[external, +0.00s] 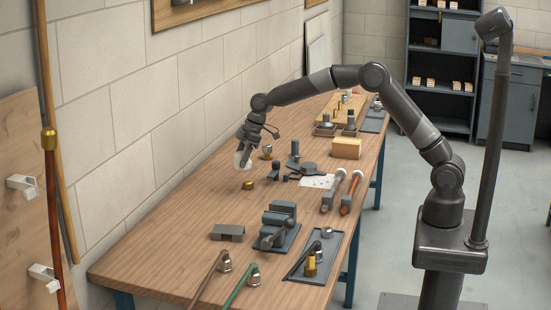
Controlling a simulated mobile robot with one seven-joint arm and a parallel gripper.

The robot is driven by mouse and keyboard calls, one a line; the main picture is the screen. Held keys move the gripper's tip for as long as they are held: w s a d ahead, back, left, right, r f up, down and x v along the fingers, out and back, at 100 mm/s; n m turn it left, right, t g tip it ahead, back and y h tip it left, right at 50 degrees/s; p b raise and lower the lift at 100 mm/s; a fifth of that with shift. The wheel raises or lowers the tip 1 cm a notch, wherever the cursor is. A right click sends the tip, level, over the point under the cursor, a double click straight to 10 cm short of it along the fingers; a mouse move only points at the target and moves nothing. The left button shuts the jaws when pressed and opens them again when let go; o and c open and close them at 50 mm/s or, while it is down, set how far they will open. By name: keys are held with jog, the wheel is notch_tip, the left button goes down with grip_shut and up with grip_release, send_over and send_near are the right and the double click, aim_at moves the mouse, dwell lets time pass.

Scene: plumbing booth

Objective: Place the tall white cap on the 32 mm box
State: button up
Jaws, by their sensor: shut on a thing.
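My gripper (243,158) hangs over the far left part of the workbench, near the wall. It is shut on a pale white thing, the tall white cap (237,160), partly hidden by the fingers. I cannot tell whether the cap touches the bench. A tan box (346,148) stands at the right of the bench, well to the right of my gripper. Small boxes (430,83) stand on the dark shelf unit at the back. No size label is readable, so I cannot tell which is the 32 mm box.
The wooden workbench (165,245) holds a vise (278,225), a grey tray (318,262), brass fittings (247,185), a dark upright tool (294,155) and pipes (240,287). A block wall runs along the left. The bench's near left part is clear.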

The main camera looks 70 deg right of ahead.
jog(key=s+d+r+m+h, duration=0.15)
jog(key=s+d, duration=0.35)
jog(key=d, duration=0.6)
jog(key=s+d+r+m+t, duration=0.15)
jog(key=s+d, duration=0.35)
jog(key=d, duration=0.7)
jog(key=s+d+r+m+g+h, duration=0.1)
jog(key=s+d+r+m, duration=0.2)
jog(key=d, duration=0.8)
jog(key=s+d+m+h, duration=0.1)
jog(key=s+d+m, duration=0.1)
jog(key=s+d, duration=0.55)
jog(key=s+d+r+m, duration=0.15)
jog(key=s+d, duration=0.25)
jog(key=s, duration=0.7)
jog(key=s+d+m+h, duration=0.1)
jog(key=s+d+m, duration=0.1)
jog(key=s+d, duration=0.55)
send_over(344, 140)
jog(key=s, duration=0.2)
jog(key=f, duration=0.7)
jog(key=shift+w+a, duration=0.15)
jog(key=shift+w, duration=0.1)
jog(key=shift+w+f, duration=0.1)
jog(key=shift+f, duration=1.9)
jog(key=shift+f, duration=0.15)
jog(key=o, duration=1)
jog(key=shift+c, duration=0.2)
